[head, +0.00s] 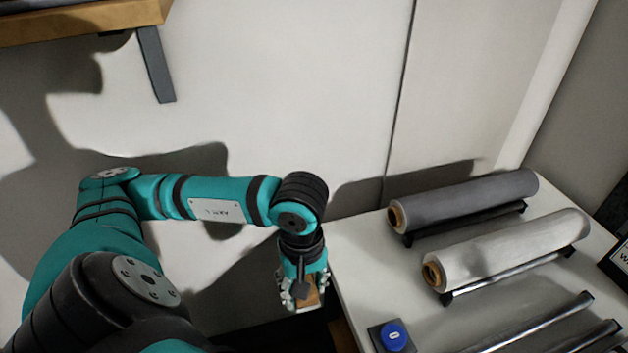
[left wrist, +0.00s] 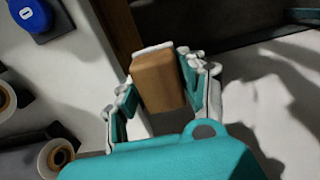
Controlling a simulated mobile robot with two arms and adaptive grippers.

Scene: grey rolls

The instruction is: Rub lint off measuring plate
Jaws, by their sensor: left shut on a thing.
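My left gripper (head: 304,300) is shut on a wooden block (head: 309,291), held beside the left edge of the white table (head: 362,262). In the left wrist view the tan block (left wrist: 158,82) sits between the two fingers, with a thin white layer on its far end. I cannot pick out a measuring plate for certain in either view. No lint can be made out. My right gripper is not in view.
A grey roll (head: 465,199) and a whitish roll (head: 510,247) lie on dark holders on the table. Empty metal bars (head: 540,322) lie in front. A blue knob (head: 393,335) sits on a dark base at the table's left side. A wooden shelf (head: 80,22) hangs upper left.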

